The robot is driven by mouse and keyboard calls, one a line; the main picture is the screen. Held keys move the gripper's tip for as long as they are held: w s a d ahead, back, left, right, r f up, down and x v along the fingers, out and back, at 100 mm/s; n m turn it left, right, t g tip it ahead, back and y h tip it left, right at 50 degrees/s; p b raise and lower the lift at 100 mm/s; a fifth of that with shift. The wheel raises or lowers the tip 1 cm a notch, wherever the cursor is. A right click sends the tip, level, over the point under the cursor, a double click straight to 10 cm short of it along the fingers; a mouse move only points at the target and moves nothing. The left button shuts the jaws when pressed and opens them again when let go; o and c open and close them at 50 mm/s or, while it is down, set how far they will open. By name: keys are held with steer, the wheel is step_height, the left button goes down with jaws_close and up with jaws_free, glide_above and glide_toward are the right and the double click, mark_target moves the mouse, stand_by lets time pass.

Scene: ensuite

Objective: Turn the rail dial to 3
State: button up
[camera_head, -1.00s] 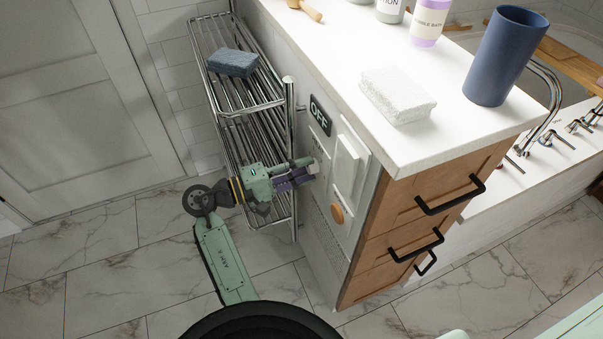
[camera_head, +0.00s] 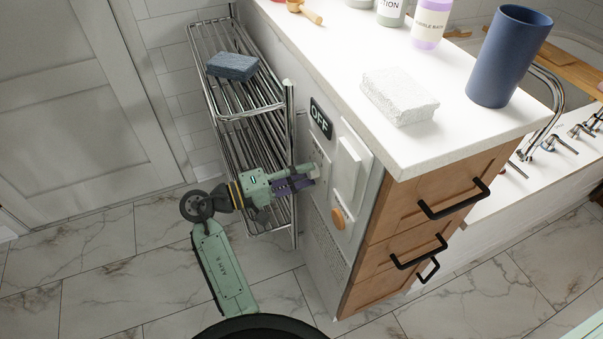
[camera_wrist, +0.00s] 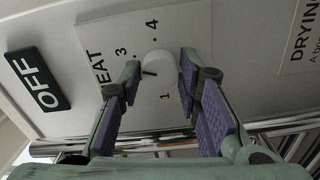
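The rail dial (camera_wrist: 161,63) is a round white knob with a dark pointer line, on a white plate marked HEAT. In the wrist view, 3, 4 and 1 show around it. The pointer aims left, towards the left finger, below the 3; any mark there is hidden. My gripper (camera_wrist: 159,78) has its fingers apart, one on each side of the dial. I cannot tell whether they touch it. In the head view my gripper (camera_head: 309,179) is at the cabinet's side panel, and the dial (camera_head: 314,170) is mostly hidden. A dark sign (camera_head: 320,118) reads OFF.
A chrome rack (camera_head: 247,105) with a blue sponge (camera_head: 233,66) stands close behind my gripper. A raised white switch (camera_head: 347,168) and an orange knob (camera_head: 338,218) are on the same panel. The counter (camera_head: 345,50) overhangs above. Tiled floor (camera_head: 100,275) is open at left.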

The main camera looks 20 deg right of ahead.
steer(key=o, duration=0.4)
steer(key=shift+c, duration=0.2)
steer(key=a, duration=1.2)
steer(key=shift+s, duration=0.15)
steer(key=d+m+p, duration=0.7)
steer(key=d+m, duration=0.5)
steer(key=m, duration=0.3)
steer(key=shift+w+r, duration=0.15)
steer(key=shift+w, duration=0.1)
